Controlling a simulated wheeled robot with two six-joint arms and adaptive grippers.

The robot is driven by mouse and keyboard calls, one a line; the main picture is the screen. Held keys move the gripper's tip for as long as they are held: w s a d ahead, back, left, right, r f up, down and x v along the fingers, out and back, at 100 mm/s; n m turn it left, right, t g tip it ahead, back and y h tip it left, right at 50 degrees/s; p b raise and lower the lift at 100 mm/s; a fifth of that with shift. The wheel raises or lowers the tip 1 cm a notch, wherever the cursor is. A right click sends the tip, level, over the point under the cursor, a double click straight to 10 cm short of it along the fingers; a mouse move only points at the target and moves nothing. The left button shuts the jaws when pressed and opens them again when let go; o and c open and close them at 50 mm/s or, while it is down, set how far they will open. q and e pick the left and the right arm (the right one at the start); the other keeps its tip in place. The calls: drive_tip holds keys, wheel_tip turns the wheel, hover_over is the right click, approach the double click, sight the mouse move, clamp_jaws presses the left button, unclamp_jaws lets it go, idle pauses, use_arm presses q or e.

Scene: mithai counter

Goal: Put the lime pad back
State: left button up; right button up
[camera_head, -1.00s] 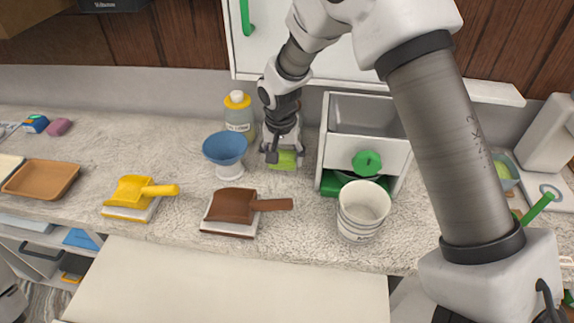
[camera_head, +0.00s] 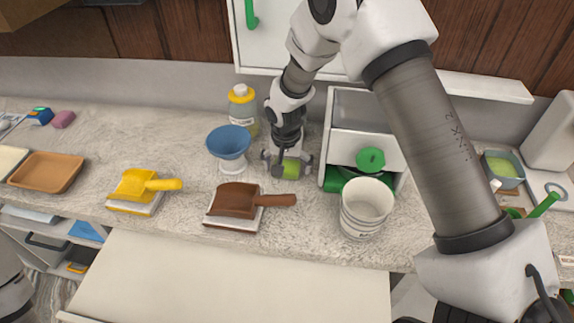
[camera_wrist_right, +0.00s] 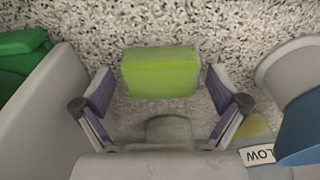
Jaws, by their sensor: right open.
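The lime pad (camera_head: 292,168) is a small yellow-green block on the speckled counter, between the blue cup and the drawer unit. In the right wrist view the lime pad (camera_wrist_right: 161,72) lies flat just beyond and between the spread fingertips. My right gripper (camera_head: 287,163) is open at the pad, its fingers apart on either side. In the right wrist view the gripper (camera_wrist_right: 160,95) shows a gap to the pad on both sides. The pad is partly hidden by the gripper in the head view. My left gripper is not in view.
A blue cup (camera_head: 229,143) on a white base stands left of the gripper, with a yellow-capped bottle (camera_head: 243,112) behind. A white drawer unit (camera_head: 366,148) with green knob and a white tub (camera_head: 367,207) are right. A brown scoop (camera_head: 238,197) lies in front.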

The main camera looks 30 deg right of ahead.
sight(286, 169)
drive_tip(key=shift+r, duration=0.1)
drive_tip(key=shift+r, duration=0.3)
wheel_tip(286, 169, up, 12)
drive_tip(key=s+b, duration=0.1)
drive_tip(key=b, duration=0.1)
drive_tip(key=shift+a+f, duration=0.2)
drive_tip(key=shift+a, duration=0.25)
drive_tip(key=shift+s, duration=0.1)
